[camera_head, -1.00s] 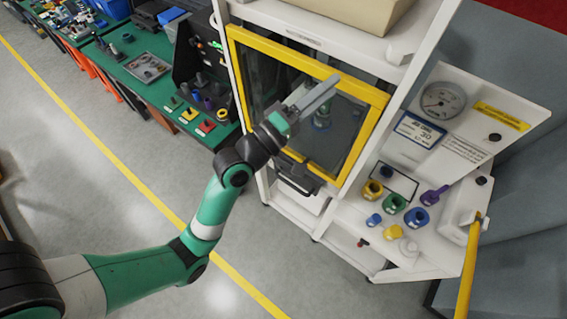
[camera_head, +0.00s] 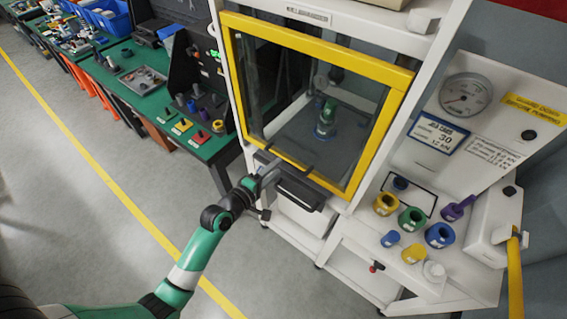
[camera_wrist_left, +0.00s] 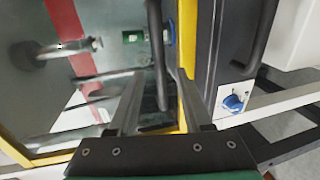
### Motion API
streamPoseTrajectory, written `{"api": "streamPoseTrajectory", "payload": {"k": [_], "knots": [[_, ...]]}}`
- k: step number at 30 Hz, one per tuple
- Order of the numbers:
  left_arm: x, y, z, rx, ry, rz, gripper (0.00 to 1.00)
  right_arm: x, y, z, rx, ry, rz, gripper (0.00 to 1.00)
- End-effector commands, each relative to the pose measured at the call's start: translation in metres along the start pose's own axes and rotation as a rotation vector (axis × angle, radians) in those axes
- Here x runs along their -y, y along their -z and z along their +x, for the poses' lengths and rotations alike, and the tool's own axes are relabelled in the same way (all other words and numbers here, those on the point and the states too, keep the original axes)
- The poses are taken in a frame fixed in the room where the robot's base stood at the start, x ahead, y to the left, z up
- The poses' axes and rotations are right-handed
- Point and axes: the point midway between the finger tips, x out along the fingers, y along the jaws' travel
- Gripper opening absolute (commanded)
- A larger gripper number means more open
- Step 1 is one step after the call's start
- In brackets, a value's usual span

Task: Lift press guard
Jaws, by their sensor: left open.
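The press guard (camera_head: 388,118) is a clear panel in a yellow frame, down over the front of the white press. In the left wrist view its yellow edge (camera_wrist_left: 187,50) runs beside a dark bar handle (camera_wrist_left: 156,50). My left gripper (camera_head: 268,174) is at the guard's lower left edge, open. In the wrist view its two fingers (camera_wrist_left: 160,112) are apart, with the dark bar's end showing in line with the gap between them. I cannot tell whether they touch it. A green and blue part (camera_head: 325,120) stands inside behind the panel. My right gripper is out of view.
A yellow lever (camera_head: 515,270) stands at far right. A green workbench (camera_head: 150,105) with parts is at left. Floor in front is clear.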

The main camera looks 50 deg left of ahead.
Motion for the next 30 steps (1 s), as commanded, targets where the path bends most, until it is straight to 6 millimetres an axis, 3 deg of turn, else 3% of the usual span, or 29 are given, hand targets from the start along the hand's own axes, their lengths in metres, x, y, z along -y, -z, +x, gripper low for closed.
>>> {"api": "streamPoseTrajectory", "payload": {"k": [3, 7, 17, 25, 30], "knots": [[0.001, 0.000, 0.025, 0.000, -0.001, 0.001, 0.49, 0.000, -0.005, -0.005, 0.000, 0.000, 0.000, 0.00], [0.001, 0.000, 0.042, 0.000, -0.001, 0.000, 0.49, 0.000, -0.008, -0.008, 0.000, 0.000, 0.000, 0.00], [0.000, 0.000, 0.048, 0.000, -0.001, 0.000, 0.49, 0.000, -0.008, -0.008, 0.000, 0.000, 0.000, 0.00], [0.000, 0.000, 0.048, 0.000, 0.000, 0.000, 0.03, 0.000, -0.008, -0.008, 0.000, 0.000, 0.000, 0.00], [0.000, 0.000, 0.048, 0.000, 0.000, 0.000, 0.00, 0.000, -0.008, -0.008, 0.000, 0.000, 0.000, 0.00]]}}
